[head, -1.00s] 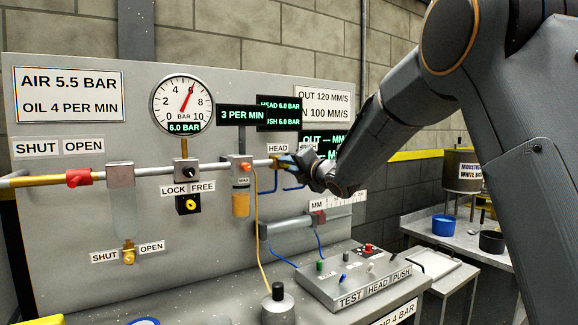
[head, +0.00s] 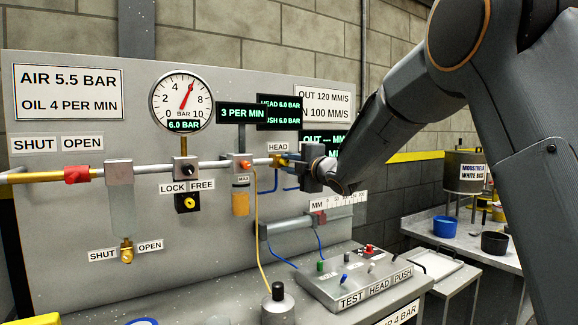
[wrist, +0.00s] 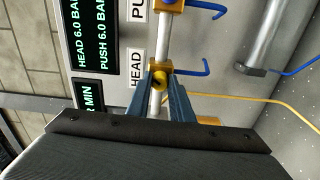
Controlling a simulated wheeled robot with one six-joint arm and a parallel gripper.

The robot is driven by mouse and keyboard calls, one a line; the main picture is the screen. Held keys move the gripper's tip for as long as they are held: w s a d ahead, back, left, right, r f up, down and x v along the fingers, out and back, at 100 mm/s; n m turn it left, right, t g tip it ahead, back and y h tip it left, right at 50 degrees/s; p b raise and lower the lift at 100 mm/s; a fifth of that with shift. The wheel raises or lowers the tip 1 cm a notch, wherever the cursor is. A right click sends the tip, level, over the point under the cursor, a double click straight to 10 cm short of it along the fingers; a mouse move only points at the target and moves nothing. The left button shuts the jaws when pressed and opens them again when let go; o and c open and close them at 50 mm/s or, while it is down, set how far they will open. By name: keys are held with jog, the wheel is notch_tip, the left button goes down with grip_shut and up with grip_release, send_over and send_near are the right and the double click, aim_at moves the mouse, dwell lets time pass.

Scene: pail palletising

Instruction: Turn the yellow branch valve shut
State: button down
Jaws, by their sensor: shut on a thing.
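In the head view my gripper (head: 290,162) reaches the pipe from the right, just below the HEAD label (head: 278,147).
A second yellow fitting (wrist: 172,4) with a blue hose is farther along the pipe. The lubricator (head: 241,200) and a yellow hose (head: 258,235) are left of my gripper. The pressure gauge (head: 181,100) reads 6.0 bar. The test box (head: 358,277) stands below.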

jog(key=m, duration=0.4)
jog(key=shift+m+p, duration=0.3)
jog(key=shift+p, duration=0.1)
jog(key=shift+m+p, duration=0.65)
jog(key=shift+m, duration=1.35)
jog(key=c, duration=1.6)
grip_release()
jog(key=shift+o, duration=0.2)
jog(key=b+v, duration=0.2)
jog(key=v, duration=0.5)
jog(key=shift+s+d, duration=0.25)
jog(key=shift+s, duration=0.05)
